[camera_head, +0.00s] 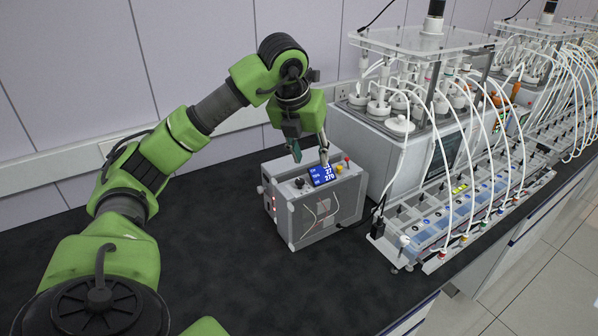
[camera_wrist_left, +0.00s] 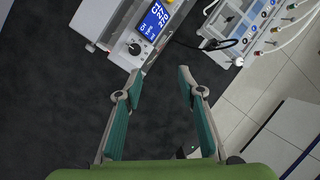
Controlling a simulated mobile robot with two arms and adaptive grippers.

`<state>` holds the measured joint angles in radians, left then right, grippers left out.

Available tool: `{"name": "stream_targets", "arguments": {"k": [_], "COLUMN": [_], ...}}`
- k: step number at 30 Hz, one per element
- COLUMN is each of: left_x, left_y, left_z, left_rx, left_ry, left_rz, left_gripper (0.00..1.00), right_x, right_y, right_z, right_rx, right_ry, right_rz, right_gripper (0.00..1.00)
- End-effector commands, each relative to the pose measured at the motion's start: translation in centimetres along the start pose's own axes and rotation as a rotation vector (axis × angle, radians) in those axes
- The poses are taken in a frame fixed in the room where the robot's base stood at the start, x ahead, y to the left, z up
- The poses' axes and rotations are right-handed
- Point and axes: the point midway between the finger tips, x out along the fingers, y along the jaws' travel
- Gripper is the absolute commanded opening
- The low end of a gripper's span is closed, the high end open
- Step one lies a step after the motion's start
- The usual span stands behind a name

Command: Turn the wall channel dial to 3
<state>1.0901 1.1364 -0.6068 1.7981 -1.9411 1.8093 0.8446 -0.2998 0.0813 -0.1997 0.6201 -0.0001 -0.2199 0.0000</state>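A grey control box (camera_head: 318,222) stands on the dark bench. Its sloped top carries a blue display (camera_head: 322,174) and a small dark dial (camera_head: 299,183) left of the display. In the left wrist view the display (camera_wrist_left: 153,20) and the round black dial (camera_wrist_left: 134,48) show near the top, on the box's panel. My left gripper (camera_head: 310,156) is above the box, near the display. Its two green-padded fingers are apart with nothing between them, as the left wrist view also shows (camera_wrist_left: 160,80). The dial is ahead of the fingertips, untouched. My right gripper is not in view.
A yellow and a red button (camera_head: 346,160) sit on the box's right side. A reactor unit (camera_head: 400,140) with white tubes stands right behind it, and a valve panel (camera_head: 450,215) lies to the right. The bench (camera_head: 220,260) in front of the box is clear.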

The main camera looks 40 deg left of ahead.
Motion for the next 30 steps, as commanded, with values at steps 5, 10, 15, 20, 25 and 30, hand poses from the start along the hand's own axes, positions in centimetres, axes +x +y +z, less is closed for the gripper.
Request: {"name": "stream_targets", "arguments": {"k": [5, 10, 15, 20, 25, 30], "left_x": [-1.3, 0.3, 3.6, 7.0, 9.9, 11.7], "left_y": [3.7, 4.2, 4.6, 4.9, 5.1, 5.3], "left_z": [0.6, 0.5, 0.5, 0.5, 0.5, 0.6], "left_rx": [-0.066, -0.072, -0.070, -0.068, -0.068, -0.068], "left_ry": [-0.004, 0.000, 0.002, 0.002, 0.000, -0.003], "left_rz": [0.108, 0.119, 0.119, 0.117, 0.114, 0.113], "left_gripper": [0.36, 0.36, 0.36, 0.36, 0.36, 0.36], "right_x": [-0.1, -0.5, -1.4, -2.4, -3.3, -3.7], "right_y": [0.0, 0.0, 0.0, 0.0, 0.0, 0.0], "right_z": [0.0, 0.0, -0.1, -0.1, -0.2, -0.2], "right_rx": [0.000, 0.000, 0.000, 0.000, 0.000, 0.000], "right_ry": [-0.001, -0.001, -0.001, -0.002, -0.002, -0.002], "right_rz": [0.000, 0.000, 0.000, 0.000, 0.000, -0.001], "right_gripper": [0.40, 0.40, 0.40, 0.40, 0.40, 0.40]}}
